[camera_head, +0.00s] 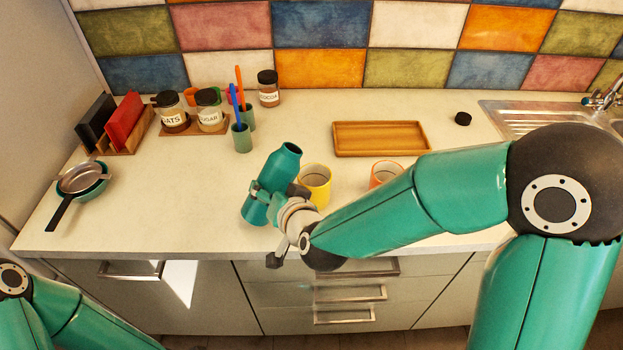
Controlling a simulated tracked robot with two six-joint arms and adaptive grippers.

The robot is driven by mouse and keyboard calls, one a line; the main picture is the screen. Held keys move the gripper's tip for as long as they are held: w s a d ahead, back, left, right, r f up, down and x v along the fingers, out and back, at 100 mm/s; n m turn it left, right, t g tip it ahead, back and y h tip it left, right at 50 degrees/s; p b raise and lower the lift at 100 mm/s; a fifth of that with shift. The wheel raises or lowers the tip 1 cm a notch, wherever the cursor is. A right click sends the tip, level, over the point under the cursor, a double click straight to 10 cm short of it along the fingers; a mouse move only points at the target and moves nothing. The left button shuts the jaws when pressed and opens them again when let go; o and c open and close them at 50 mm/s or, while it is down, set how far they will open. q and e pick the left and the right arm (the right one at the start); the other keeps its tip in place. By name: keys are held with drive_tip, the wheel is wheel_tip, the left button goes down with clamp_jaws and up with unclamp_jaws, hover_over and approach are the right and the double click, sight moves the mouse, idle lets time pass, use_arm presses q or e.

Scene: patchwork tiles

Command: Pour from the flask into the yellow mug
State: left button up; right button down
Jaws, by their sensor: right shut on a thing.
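The teal flask (282,168) is tilted, with its open mouth up and to the right and its base down to the left. My right gripper (268,192) is shut on the flask at its middle. The yellow mug (316,186) stands upright on the counter just right of the flask. The flask's mouth is near the mug's upper left; I cannot tell whether it is over the rim. No stream of liquid shows. My left arm shows at the lower left, but its gripper is out of view.
An orange mug (384,173) stands right of the yellow mug, partly behind my right arm. A wooden tray (381,151) and a black lid (463,118) lie behind. Jars, cups with utensils and pans (80,179) stand left. The counter's middle left is clear.

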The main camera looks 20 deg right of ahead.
sight(271, 179)
drive_tip(key=shift+w+d+f+b, duration=0.1)
drive_tip(key=shift+d+b, duration=0.1)
drive_tip(key=shift+b, duration=0.15)
drive_tip(key=b, duration=0.1)
drive_tip(key=m+y+b, duration=0.1)
drive_tip(key=shift+a+f+m+y+b, duration=0.2)
drive_tip(key=shift+f+m+y+b, duration=0.1)
drive_tip(key=shift+b, duration=0.1)
drive_tip(key=shift+a+r, duration=0.15)
drive_tip(key=shift+r, duration=0.15)
drive_tip(key=r+m+y+b, duration=0.1)
drive_tip(key=b, duration=0.3)
drive_tip(key=a+m+y+b, duration=0.1)
drive_tip(key=m+b, duration=0.1)
drive_tip(key=b, duration=0.3)
drive_tip(key=shift+r+y, duration=0.3)
drive_tip(key=shift+r, duration=0.05)
drive_tip(key=shift+s+r+b, duration=0.2)
drive_tip(key=shift+b, duration=0.25)
drive_tip(key=d+m+b, duration=0.1)
drive_tip(key=b, duration=0.5)
drive_tip(key=shift+r+y, duration=0.15)
drive_tip(key=shift+y, duration=0.25)
drive_tip(key=shift+w+d+r+m+y+b, duration=0.15)
drive_tip(key=shift+r+m+y+b, duration=0.6)
drive_tip(key=shift+b, duration=1.2)
idle(1.0)
